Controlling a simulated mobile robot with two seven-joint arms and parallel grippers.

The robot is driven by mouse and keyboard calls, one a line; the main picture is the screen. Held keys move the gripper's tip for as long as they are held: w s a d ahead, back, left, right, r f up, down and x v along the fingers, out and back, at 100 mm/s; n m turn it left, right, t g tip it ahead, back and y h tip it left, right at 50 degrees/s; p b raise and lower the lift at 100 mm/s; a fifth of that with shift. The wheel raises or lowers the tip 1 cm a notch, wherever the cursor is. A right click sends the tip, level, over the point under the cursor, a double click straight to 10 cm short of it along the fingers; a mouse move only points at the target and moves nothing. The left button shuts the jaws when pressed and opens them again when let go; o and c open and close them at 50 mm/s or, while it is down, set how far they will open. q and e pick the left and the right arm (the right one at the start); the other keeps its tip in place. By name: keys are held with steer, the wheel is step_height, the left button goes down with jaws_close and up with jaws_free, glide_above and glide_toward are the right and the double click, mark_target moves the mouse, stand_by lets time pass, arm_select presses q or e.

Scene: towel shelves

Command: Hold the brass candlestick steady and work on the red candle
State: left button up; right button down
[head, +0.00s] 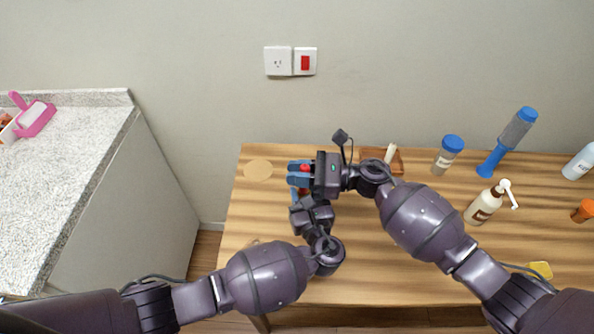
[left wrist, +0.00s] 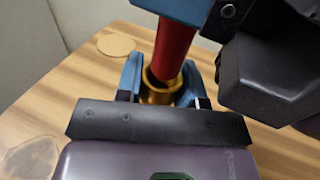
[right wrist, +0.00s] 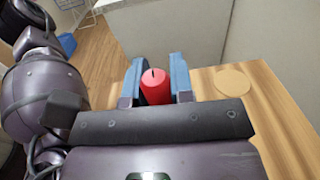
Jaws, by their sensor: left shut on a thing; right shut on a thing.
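The red candle (head: 305,168) is between the blue fingers of my right gripper (head: 299,172), which is shut on it. In the right wrist view the candle (right wrist: 155,87) shows its top and dark wick between the fingertips (right wrist: 155,80). In the left wrist view the candle (left wrist: 174,50) runs down to the round cup of the brass candlestick (left wrist: 157,92); its lower end appears inside the rim, but how deep is hidden. My left gripper (left wrist: 160,85) is shut on the candlestick, below my right gripper. The candlestick's base is hidden.
A pale round disc (head: 258,169) lies left of the grippers on the wooden table (head: 360,270). A wooden tray (head: 398,165) with a pale candle-like piece (head: 390,153) stands just right. A blue-capped jar (head: 447,155) and a pump bottle (head: 485,205) are farther right.

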steer(key=shift+f, duration=0.55)
steer(key=c, duration=0.9)
jaws_free()
steer(key=shift+d+f, duration=0.1)
steer(key=d, duration=1.1)
steer(key=shift+s+d, duration=0.35)
steer(key=shift+d, duration=0.05)
arm_select(q)
steer(key=o, duration=1.1)
